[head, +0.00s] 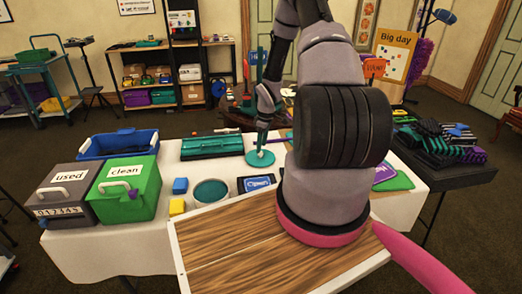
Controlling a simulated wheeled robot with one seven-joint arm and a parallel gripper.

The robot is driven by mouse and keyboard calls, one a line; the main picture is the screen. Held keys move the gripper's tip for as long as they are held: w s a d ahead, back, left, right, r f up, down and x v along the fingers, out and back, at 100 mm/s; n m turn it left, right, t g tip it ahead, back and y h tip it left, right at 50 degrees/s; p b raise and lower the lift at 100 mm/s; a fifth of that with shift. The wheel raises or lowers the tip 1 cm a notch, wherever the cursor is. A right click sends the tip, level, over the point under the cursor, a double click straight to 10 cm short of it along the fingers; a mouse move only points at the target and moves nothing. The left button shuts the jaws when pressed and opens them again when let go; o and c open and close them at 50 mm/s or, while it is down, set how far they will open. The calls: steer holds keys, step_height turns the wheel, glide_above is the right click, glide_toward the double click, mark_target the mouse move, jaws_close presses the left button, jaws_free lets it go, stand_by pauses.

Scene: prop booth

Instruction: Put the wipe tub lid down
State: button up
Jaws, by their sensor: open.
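A round teal tub (211,193) stands at the front of the white-covered table; I cannot tell whether its dark grey-green top is a lid or an open mouth. My gripper (263,146) points down just above the disc. It is small and dark here, with its jaws open; contact with the disc cannot be made out.
A grey "used" box (68,190) and green "clean" box (128,189) stand at left, a blue bin (117,143) behind. Blue (180,186) and yellow (177,207) blocks sit left of the tub, a dark blue card (256,183) right. My arm hides the table's right middle.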

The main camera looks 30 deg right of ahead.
step_height(320, 180, up, 9)
step_height(320, 180, up, 13)
steer(key=m+t+h, duration=0.1)
steer(key=m, duration=0.1)
glide_above(264, 158)
steer(key=a, duration=0.2)
steer(key=s+a+r+m+t, duration=0.1)
steer(key=s+a+r+m, duration=0.15)
steer(key=r, duration=0.35)
steer(key=s+a+r+m, duration=0.1)
steer(key=s+a+r, duration=0.15)
steer(key=r, duration=0.45)
steer(key=s+a+r+m+t+y, duration=0.1)
steer(key=s+a+r+m+t, duration=0.1)
steer(key=s+r, duration=0.5)
steer(key=s+a+r+m+t+y, duration=0.1)
steer(key=s+a+r+m, duration=0.3)
steer(key=s, duration=0.9)
steer(key=a+r+t, duration=0.1)
steer(key=a+r, duration=0.2)
steer(key=r, duration=0.1)
steer(key=shift+s+a+m, duration=0.25)
steer(key=shift+s+m, duration=0.05)
steer(key=shift+m, duration=0.05)
